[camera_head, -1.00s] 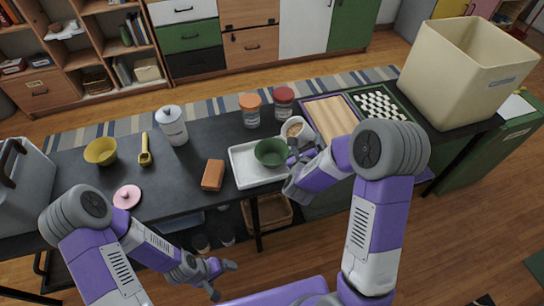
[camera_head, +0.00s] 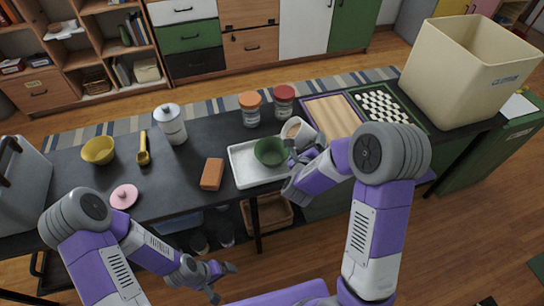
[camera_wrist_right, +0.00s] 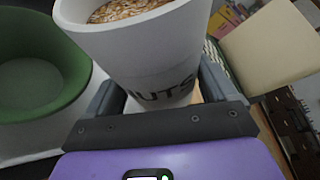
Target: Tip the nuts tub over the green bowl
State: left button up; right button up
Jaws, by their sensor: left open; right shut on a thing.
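The white nuts tub (camera_head: 306,134) is in my right gripper (camera_head: 296,156), just right of the green bowl (camera_head: 270,153). The tub leans left, its mouth towards the bowl. In the right wrist view the tub (camera_wrist_right: 150,55) shows its "NUTS" lettering between the fingers, with nuts (camera_wrist_right: 125,9) inside. The bowl also shows at the left of that view (camera_wrist_right: 35,75); no nuts show in its visible part. The bowl stands on a white tray (camera_head: 241,173). My left gripper (camera_head: 223,284) is open and empty, in front of the table.
Two jars, orange-lidded (camera_head: 250,110) and red-lidded (camera_head: 284,104), stand behind the tub. A wooden board (camera_head: 333,115) and a checkered board (camera_head: 380,107) lie to the right. A brown block (camera_head: 212,174) lies left of the tray. A large cream bin (camera_head: 460,75) stands far right.

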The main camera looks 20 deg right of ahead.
dwell(0.3)
jog(key=shift+d+n+b, duration=0.15)
jog(key=shift+n+b, duration=0.15)
jog(key=shift+b, duration=0.1)
jog(key=shift+r, duration=0.1)
jog(key=shift+h, duration=0.3)
jog(key=shift+d+r+n, duration=0.1)
jog(key=shift+r+n, duration=0.25)
jog(key=shift+n, duration=0.05)
jog(key=shift+r+n+h, duration=0.3)
jog(key=shift+r+n, duration=0.05)
jog(key=shift+n, duration=0.05)
jog(key=shift+b, duration=0.35)
